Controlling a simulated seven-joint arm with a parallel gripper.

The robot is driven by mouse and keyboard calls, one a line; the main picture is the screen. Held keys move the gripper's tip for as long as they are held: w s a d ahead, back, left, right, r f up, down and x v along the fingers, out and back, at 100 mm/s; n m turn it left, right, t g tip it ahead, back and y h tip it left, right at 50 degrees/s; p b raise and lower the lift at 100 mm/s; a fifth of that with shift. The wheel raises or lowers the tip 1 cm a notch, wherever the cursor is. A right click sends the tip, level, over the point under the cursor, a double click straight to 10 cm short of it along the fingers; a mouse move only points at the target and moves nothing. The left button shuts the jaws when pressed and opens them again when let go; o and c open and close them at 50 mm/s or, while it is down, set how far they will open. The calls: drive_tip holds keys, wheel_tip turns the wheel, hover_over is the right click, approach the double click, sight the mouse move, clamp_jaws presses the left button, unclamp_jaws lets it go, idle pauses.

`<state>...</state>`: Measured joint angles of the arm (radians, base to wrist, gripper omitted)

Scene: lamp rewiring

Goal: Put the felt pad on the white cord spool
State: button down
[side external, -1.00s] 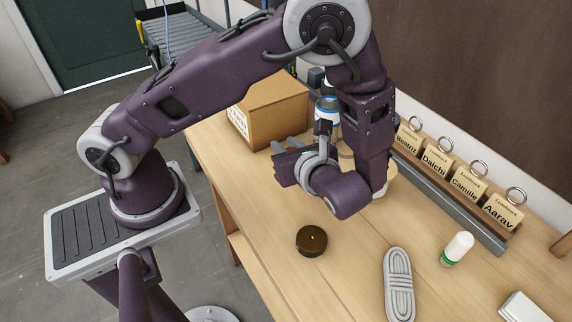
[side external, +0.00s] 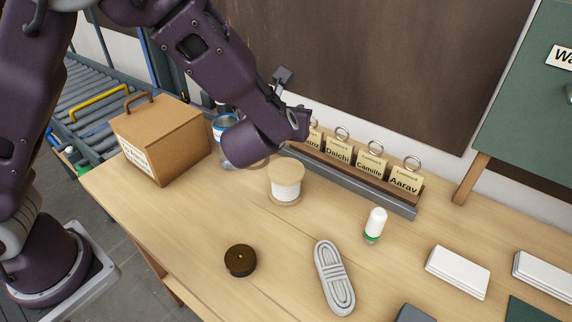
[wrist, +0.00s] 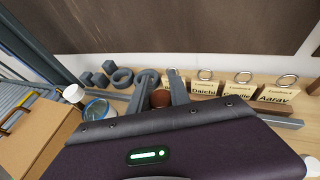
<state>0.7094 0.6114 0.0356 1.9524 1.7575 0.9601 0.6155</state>
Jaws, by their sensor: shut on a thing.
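The white cord spool (side external: 287,188) stands upright on the table in the side external view, with a pale wooden top disc and white cord around its middle. Its top is bare. My gripper (wrist: 161,88) shows in the wrist view, its two grey fingers closed around a small reddish-brown round piece, which looks like the felt pad (wrist: 161,99). Much of this piece is hidden by the gripper body. The spool does not show in the wrist view.
A rack of name tags (side external: 350,167) stands along the wall. A cardboard box (side external: 160,138) and a blue-labelled jar (side external: 219,128) are at the left.

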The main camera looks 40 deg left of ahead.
wheel_tip(320, 180, down, 9)
drive_tip(key=shift+f, duration=0.1)
drive_tip(key=c, duration=1.2)
unclamp_jaws()
drive_tip(key=shift+f, duration=0.1)
